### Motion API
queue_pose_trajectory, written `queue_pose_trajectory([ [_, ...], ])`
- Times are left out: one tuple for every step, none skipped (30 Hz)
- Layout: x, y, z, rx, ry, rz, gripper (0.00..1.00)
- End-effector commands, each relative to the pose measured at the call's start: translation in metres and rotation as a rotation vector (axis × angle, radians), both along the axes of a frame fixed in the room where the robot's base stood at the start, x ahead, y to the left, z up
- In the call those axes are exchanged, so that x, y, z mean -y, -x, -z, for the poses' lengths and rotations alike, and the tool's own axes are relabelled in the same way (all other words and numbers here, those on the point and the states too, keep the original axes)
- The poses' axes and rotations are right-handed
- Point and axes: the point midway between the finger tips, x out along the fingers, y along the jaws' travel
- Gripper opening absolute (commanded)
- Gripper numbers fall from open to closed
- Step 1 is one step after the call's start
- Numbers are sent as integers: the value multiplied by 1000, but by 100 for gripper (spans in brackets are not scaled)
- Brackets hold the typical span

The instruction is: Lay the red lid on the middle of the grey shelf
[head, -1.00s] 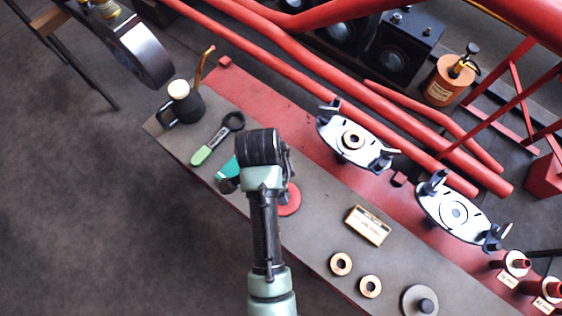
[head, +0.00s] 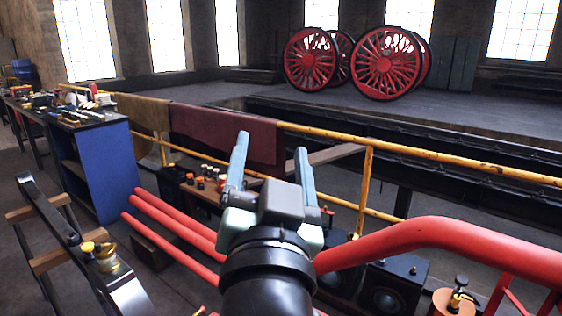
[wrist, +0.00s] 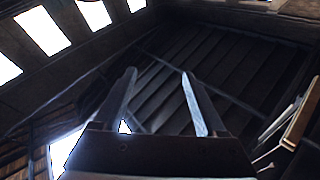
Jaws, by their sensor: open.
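My gripper (head: 271,158) is raised in the middle of the head view, with its two pale blue fingers apart and pointing up. Nothing is between them. The wrist view also shows the open, empty gripper (wrist: 158,76) against the dark roof and bright windows. The red lid and the grey shelf cannot be made out in either current view.
Red pipes (head: 176,222) run below and left of my gripper, and a thick red pipe (head: 440,235) lies to the right. A yellow railing (head: 420,159) carries a maroon cloth (head: 222,135). A blue cabinet (head: 100,170) stands left. Red wheels (head: 385,63) stand far back.

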Motion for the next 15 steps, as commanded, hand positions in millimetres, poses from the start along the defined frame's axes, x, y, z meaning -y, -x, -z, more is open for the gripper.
queue_pose_trajectory([
  [5, 21, -42, 133, 63, 29, 74],
  [6, 34, -62, 202, 100, 45, 74],
  [8, 50, -84, 283, 143, 70, 74],
  [9, 61, -99, 337, 171, 89, 74],
  [9, 72, -111, 384, 197, 107, 74],
  [10, 84, -124, 437, 225, 127, 74],
  [10, 92, -132, 469, 242, 140, 74],
  [10, 98, -138, 494, 254, 150, 74],
  [10, 105, -143, 519, 269, 162, 74],
  [10, 108, -146, 532, 275, 169, 74],
  [11, 110, -148, 541, 279, 172, 74],
  [10, 112, -149, 548, 283, 175, 74],
  [10, 112, -150, 548, 284, 177, 74],
  [10, 112, -150, 548, 284, 177, 74],
  [10, 112, -149, 548, 284, 176, 74],
])
